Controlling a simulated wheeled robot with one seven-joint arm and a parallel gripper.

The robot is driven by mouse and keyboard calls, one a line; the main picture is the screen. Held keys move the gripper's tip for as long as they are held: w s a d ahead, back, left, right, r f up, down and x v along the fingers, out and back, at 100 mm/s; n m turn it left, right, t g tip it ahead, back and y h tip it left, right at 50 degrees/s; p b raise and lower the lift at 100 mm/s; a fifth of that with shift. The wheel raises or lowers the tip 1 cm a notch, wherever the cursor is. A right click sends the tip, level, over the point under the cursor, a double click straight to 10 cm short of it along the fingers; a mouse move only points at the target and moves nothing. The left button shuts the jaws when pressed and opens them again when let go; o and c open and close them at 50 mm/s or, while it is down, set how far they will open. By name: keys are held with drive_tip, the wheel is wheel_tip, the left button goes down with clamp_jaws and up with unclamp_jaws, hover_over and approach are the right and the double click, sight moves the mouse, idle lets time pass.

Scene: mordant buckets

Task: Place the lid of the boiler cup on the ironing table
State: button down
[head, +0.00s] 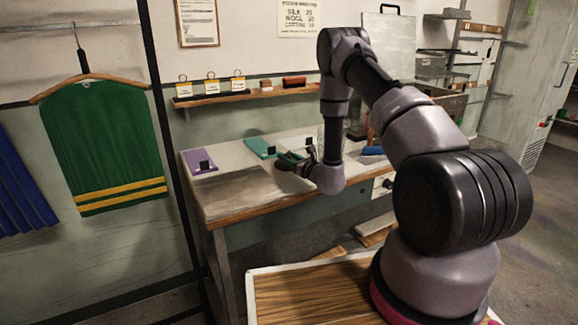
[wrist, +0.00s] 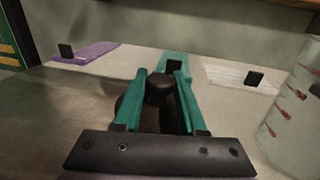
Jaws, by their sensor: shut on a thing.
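My gripper (wrist: 160,95) has teal fingers and is shut on a dark knob, which looks like that of the lid (wrist: 160,88). A dark rounded part shows below the knob, partly hidden by the fingers. In the head view my gripper (head: 291,160) is over the light-topped table (head: 245,190), seemingly the ironing table. Whether the lid touches the tabletop, I cannot tell. A clear cup with red marks (wrist: 291,115), perhaps the boiler cup, stands to the right in the wrist view.
A purple flat piece (head: 200,162), a teal one (head: 259,147) and a white one (wrist: 233,75) lie along the table's back, each with a small black block. A shelf (head: 235,96) runs above. A blue object (head: 372,151) lies right of my wrist. The table's front left is clear.

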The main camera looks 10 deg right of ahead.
drive_tip(key=shift+f, duration=1.6)
drive_tip(key=shift+c, duration=2.4)
unclamp_jaws()
drive_tip(key=shift+f, duration=0.15)
